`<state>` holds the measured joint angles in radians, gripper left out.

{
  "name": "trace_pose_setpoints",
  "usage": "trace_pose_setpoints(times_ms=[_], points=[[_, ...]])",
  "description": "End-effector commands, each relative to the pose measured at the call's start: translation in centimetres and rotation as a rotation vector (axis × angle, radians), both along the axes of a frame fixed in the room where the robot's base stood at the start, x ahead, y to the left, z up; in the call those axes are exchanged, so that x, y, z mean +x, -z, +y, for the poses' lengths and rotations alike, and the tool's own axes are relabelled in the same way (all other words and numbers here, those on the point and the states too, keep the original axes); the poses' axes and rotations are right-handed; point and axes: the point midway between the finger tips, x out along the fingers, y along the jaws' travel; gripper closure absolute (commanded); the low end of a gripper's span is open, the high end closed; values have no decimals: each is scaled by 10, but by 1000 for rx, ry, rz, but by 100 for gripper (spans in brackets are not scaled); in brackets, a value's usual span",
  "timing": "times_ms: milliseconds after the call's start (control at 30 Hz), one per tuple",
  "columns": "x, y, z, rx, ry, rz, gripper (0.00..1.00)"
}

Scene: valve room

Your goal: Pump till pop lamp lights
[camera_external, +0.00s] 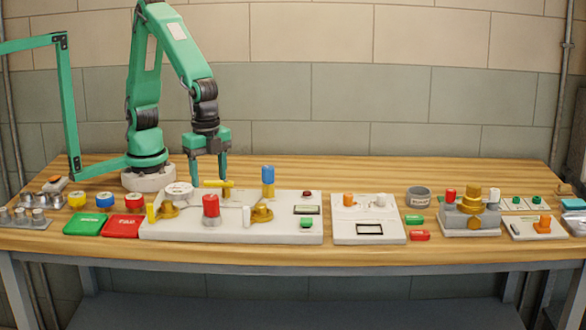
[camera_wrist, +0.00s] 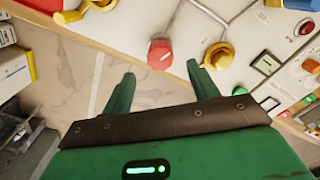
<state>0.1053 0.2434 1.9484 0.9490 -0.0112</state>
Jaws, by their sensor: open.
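The long white panel (camera_external: 160,232) carries a red knob (camera_external: 211,207), brass valves (camera_external: 262,213), a blue-topped cylinder (camera_external: 268,175), a white round gauge (camera_external: 179,190), a red lamp-like dome (camera_external: 306,194) and a green button (camera_external: 306,222). Which part is the pump or the pop lamp I cannot tell; labels are unreadable. The dome looks dark red. My gripper (camera_external: 209,181) is open and empty, pointing down over the panel's back, behind the red knob. In the wrist view, the red knob (camera_wrist: 160,54) appears just beyond my open fingertips (camera_wrist: 160,70).
A second white panel (camera_external: 342,236) with orange and white knobs stands to the right, then a brass-topped device (camera_external: 473,215). Green (camera_external: 87,223) and red (camera_external: 123,226) boxes lie left of the long panel. The table's front strip (camera_external: 300,255) is clear.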

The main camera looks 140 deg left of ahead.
Motion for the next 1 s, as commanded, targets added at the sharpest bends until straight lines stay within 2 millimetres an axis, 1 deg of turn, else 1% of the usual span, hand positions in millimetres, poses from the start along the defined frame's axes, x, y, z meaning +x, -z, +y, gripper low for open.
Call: trace_pose_setpoints(times_ms=[167, 400, 600, 733, 1000], points=[[1, 0, 0, 0, -123, 1, 40], [2, 0, 0, 1, -395, 2, 40], [3, 0, 1, 1, -560, 3, 40], [3, 0, 1, 1, -599, 3, 40], [3, 4, 1, 1, -601, 3, 40]])
